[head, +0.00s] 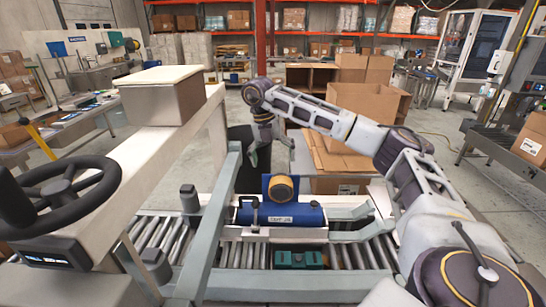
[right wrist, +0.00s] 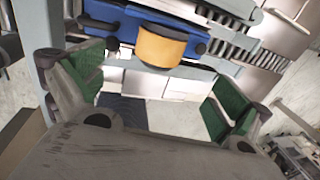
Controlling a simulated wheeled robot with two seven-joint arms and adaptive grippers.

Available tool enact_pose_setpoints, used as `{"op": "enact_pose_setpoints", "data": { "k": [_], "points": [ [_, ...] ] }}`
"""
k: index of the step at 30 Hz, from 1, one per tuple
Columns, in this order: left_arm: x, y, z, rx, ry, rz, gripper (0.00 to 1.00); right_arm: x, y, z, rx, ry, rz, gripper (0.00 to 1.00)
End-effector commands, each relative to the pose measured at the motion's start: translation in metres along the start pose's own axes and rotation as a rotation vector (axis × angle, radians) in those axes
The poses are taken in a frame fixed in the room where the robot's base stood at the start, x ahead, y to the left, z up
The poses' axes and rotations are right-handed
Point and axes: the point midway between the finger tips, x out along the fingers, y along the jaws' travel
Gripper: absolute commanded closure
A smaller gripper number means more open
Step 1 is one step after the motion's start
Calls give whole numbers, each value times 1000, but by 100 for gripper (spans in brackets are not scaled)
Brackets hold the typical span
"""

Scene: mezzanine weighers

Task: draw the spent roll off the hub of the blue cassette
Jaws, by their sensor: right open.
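The blue cassette (head: 283,214) lies on the roller conveyor and carries a white label on its front. A tan-yellow roll (head: 281,188) with a dark rim stands at its upper side, against a blue upright plate. I take this to be the spent roll on its hub; the hub itself is hidden. My right gripper (head: 272,152) is open and empty above and behind the roll. In the right wrist view the roll (right wrist: 160,46) and cassette (right wrist: 117,14) lie beyond the green-padded fingers, apart from them. My left gripper is not in view.
A pale frame bar (head: 212,215) slants up just left of the cassette. A dark green block (head: 298,260) sits on the front rollers. A black handwheel (head: 82,187) and a box (head: 162,94) on a beam stand left. Open cardboard boxes (head: 370,103) stand behind my right arm.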

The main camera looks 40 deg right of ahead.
Motion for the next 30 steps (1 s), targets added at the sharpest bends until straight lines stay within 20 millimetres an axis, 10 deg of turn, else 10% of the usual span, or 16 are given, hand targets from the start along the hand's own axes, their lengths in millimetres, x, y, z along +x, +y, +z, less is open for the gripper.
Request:
{"op": "enact_pose_setpoints", "data": {
  "k": [30],
  "points": [
    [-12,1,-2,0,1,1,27,113,-1,0,0,0,0,0]
  ]
}}
